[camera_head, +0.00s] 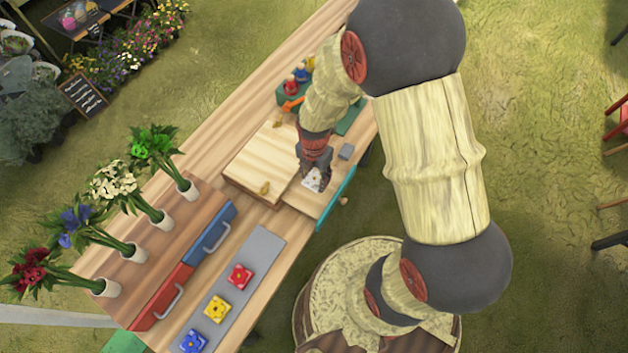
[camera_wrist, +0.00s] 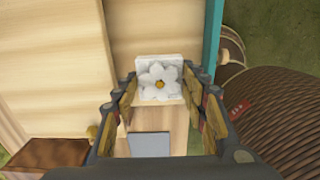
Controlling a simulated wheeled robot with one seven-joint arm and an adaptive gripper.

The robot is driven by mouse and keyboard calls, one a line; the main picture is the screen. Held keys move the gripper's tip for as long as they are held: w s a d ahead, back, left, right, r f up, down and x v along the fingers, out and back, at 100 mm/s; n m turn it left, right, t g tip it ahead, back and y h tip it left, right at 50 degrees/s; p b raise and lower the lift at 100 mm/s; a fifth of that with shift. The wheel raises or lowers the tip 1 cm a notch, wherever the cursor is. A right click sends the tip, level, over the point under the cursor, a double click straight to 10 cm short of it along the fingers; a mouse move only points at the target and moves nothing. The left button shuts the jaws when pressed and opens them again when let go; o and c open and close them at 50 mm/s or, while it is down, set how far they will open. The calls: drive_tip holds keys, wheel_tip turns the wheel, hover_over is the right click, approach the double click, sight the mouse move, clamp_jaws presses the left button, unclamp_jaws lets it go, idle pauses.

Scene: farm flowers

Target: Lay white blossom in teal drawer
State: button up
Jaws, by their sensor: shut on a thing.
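The white blossom (camera_head: 312,181) is a white square piece with a white flower and yellow centre. It also shows in the wrist view (camera_wrist: 158,79), between the fingertips. My gripper (camera_head: 315,172) is shut on it and points down over the pulled-out wooden drawer. The drawer's teal front (camera_head: 337,198) stands just right of the blossom. In the wrist view the teal front (camera_wrist: 212,45) runs along the right of the drawer's pale floor. I cannot tell whether the blossom touches the drawer floor. The fingers partly hide its sides.
The wooden cabinet (camera_head: 262,160) is to the left. A grey strip (camera_head: 262,243) holds red, yellow and blue blossoms. Red (camera_head: 178,283) and blue (camera_head: 200,242) drawer fronts and potted flowers stand at the lower left.

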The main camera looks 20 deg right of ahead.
sight(314, 181)
drive_tip(key=shift+w+d+f, duration=0.2)
drive_tip(key=shift+w+f, duration=0.35)
drive_tip(key=shift+f, duration=0.2)
drive_tip(key=shift+w+f+b, duration=0.1)
drive_tip(key=shift+f+b, duration=0.3)
drive_tip(key=shift+f, duration=1.15)
drive_tip(key=shift+f, duration=0.1)
drive_tip(key=o, duration=1)
drive_tip(key=shift+o, duration=0.5)
